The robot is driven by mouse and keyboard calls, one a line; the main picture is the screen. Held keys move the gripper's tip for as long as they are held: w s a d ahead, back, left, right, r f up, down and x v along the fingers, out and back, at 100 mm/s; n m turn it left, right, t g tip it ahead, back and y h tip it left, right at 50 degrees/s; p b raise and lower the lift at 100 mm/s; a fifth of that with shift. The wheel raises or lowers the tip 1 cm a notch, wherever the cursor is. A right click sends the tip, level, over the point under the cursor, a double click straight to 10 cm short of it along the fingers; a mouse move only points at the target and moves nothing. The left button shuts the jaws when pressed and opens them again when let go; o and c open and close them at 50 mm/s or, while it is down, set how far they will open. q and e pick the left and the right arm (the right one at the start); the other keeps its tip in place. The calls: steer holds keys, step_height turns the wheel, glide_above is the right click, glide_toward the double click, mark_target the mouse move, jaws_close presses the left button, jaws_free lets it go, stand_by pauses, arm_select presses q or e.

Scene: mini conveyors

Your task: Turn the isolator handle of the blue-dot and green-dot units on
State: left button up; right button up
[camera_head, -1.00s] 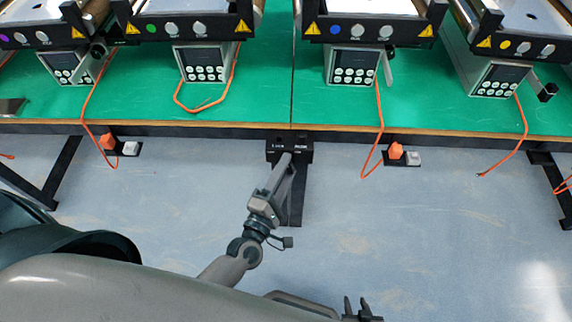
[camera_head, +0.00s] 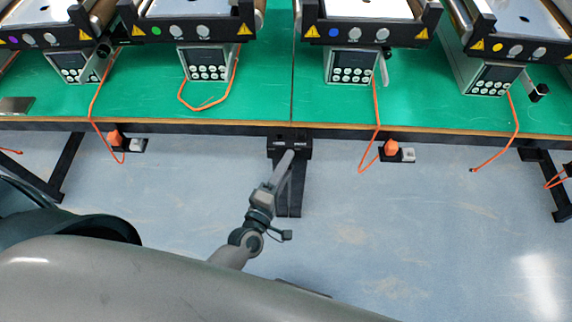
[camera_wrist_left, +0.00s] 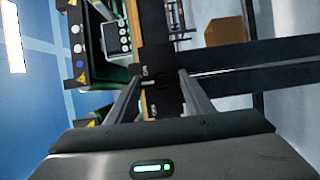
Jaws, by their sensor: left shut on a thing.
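The blue-dot unit (camera_head: 352,67) and the green-dot unit (camera_head: 205,63) stand on the green table, one each side of a seam, under black-fronted conveyors with a blue dot (camera_head: 333,32) and a green dot (camera_head: 157,31). A small black box (camera_head: 304,147) with white labels sits at the table's front edge below the seam; it also shows in the wrist view (camera_wrist_left: 157,62). My left gripper (camera_head: 287,157) reaches it from below, shut on a dark part there. The fingers and the box's dark colour hide that part's shape and angle. My right gripper is out of view.
The purple-dot unit (camera_head: 75,66) and yellow-dot unit (camera_head: 490,77) stand at the sides. The floor in front is clear.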

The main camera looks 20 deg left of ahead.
arm_select(q)
steer(key=shift+f, duration=0.1)
steer(key=o, duration=1)
steer(key=shift+o, duration=0.2)
steer(key=s+a+b, duration=0.2)
steer(key=s+b, duration=0.2)
steer(key=s, duration=1.3)
steer(key=shift+s, duration=0.2)
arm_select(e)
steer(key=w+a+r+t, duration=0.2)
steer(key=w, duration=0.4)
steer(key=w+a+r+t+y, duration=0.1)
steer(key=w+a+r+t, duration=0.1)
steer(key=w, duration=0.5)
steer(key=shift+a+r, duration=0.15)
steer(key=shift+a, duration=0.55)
